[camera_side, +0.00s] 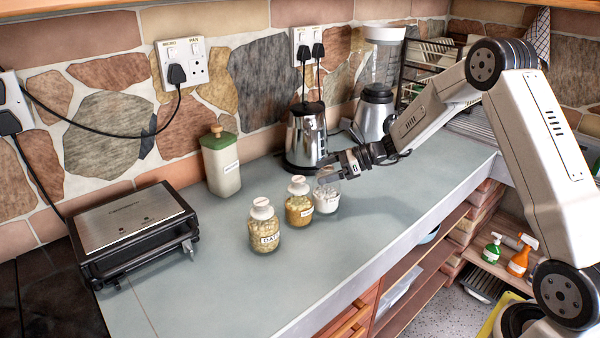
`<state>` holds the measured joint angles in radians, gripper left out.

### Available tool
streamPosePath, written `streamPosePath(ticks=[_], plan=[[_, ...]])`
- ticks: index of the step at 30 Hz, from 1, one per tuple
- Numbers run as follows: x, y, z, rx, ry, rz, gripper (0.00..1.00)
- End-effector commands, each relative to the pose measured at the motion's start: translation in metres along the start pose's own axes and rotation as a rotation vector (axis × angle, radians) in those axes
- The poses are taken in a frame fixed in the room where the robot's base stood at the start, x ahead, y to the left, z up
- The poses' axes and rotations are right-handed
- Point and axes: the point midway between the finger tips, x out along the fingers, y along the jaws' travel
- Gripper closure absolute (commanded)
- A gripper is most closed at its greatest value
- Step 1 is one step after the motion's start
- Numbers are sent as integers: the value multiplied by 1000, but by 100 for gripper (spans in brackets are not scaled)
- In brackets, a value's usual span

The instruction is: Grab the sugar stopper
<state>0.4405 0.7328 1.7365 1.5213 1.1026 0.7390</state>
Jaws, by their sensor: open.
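A small glass jar of white contents (326,203), likely the sugar jar, stands on the grey worktop (390,205) at the right end of a row of jars. Its label is too small to read surely. My gripper (328,176) reaches in from the right and is open at the top of this jar. The gripper covers the jar's top, so the stopper is mostly hidden. I cannot tell whether the fingers touch it. Two similar jars stand to the left, the middle jar (299,208) and the oats jar (264,230), both with pale stoppers.
A steel kettle (306,140) and a blender (375,105) stand behind the jars. A dish rack (430,75) is at back right. The worktop's front is clear.

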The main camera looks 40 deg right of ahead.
Motion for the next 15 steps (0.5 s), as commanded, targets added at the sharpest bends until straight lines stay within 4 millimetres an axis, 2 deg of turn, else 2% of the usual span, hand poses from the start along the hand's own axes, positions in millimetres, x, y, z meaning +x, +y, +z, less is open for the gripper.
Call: streamPosePath(ticks=[6,15], plan=[[18,1,-1,-1,2,3,0],[24,1,0,-2,2,2,0]])
